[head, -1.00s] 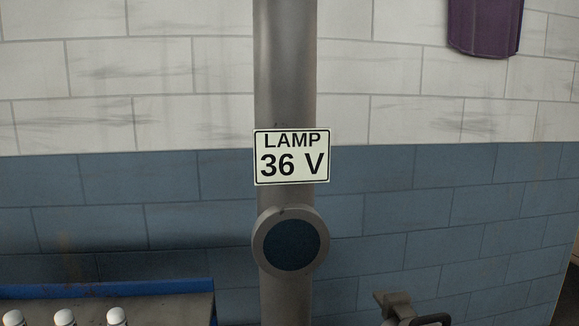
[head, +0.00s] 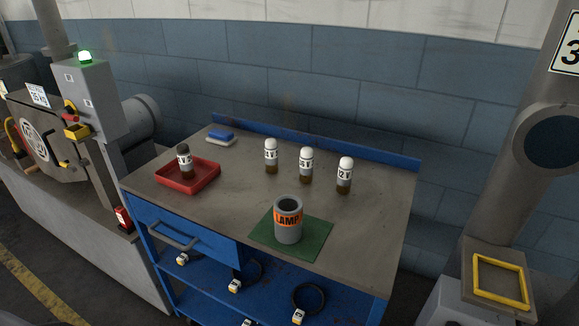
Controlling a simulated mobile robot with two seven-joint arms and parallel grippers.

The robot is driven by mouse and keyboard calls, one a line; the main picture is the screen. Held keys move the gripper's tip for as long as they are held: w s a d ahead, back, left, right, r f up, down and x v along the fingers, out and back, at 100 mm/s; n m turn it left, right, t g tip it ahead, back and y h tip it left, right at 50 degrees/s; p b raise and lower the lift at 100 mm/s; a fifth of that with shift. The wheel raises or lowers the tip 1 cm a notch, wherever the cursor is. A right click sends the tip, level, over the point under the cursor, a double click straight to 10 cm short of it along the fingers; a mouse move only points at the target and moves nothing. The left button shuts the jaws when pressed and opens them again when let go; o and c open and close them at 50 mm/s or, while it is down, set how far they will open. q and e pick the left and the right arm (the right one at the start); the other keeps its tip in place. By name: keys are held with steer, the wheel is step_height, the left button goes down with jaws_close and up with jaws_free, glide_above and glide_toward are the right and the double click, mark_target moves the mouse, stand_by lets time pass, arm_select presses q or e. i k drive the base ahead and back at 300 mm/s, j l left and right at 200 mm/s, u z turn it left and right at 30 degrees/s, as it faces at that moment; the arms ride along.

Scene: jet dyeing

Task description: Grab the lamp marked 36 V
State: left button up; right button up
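Three small lamps with white tops and brown lower parts stand upright on the workbench: a left one (head: 271,156), a middle one (head: 306,165) and a right one (head: 345,175). Each has a white label, but the voltage is too small to read surely; the right one looks like 12 V. A similar lamp with a dark top (head: 184,161) stands in the red tray (head: 207,185). A grey cup with an orange LAMP band (head: 288,221) stands on a green mat (head: 317,243). A sign (head: 568,45) is cut off at the right edge, showing a 3. Neither gripper shows.
The grey-topped blue workbench (head: 240,195) has a raised blue back edge and a handled drawer. A blue and white pad (head: 220,137) lies at the back left. A machine (head: 45,150) stands left, a grey pipe (head: 515,190) and yellow frame (head: 500,281) right.

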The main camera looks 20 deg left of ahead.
mark_target(306, 157)
steer(key=k+j, duration=0.2)
steer(key=j, duration=0.2)
steer(key=k+j, duration=0.2)
steer(key=j, duration=0.15)
steer(key=k+j+z, duration=0.1)
steer(key=j, duration=0.3)
steer(key=k+j, duration=0.3)
steer(key=j, duration=0.05)
